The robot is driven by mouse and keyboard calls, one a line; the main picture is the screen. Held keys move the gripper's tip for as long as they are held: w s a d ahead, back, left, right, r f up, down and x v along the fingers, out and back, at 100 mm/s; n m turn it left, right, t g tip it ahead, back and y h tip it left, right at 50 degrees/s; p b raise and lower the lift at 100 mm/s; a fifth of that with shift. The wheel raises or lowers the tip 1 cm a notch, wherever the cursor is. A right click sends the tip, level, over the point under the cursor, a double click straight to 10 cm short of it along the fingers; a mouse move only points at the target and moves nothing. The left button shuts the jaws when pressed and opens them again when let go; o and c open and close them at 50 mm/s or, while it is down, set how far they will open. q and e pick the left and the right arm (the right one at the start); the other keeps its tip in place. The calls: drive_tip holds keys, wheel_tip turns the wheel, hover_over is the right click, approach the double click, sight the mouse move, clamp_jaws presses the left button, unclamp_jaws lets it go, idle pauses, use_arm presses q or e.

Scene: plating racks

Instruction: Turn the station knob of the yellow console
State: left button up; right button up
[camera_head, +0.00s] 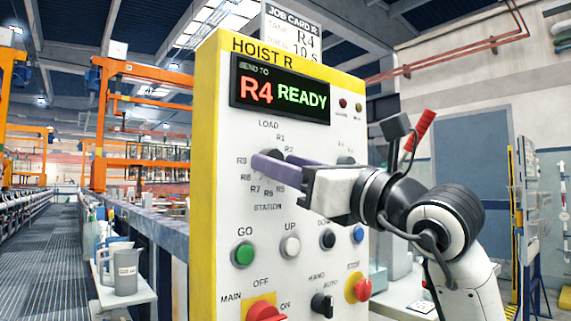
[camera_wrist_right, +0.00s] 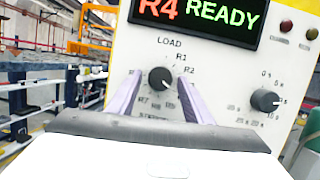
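The yellow console (camera_head: 207,200) stands upright in front of me, with "HOIST R" on top and a display (camera_head: 281,92) reading "SEND TO R4 READY". Its black round station knob (camera_wrist_right: 161,78) shows in the right wrist view, ringed by labels such as LOAD, R1 and R2. My right gripper (camera_wrist_right: 159,88) is open, with one purple-grey finger on each side of the knob and a small visible gap on both sides. I cannot read the knob's pointer clearly. My left gripper is not in view.
A job card (camera_head: 291,38) above the console reads R4 and 10 s. Another knob (camera_wrist_right: 265,100) sits right of the station knob. Lower are a green GO button (camera_head: 243,253), other buttons and a red and yellow MAIN switch (camera_head: 263,311). A grey jug (camera_head: 125,272) stands left.

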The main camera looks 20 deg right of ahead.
drive_tip(key=shift+s, duration=0.1)
drive_tip(key=v, duration=1)
idle(0.4)
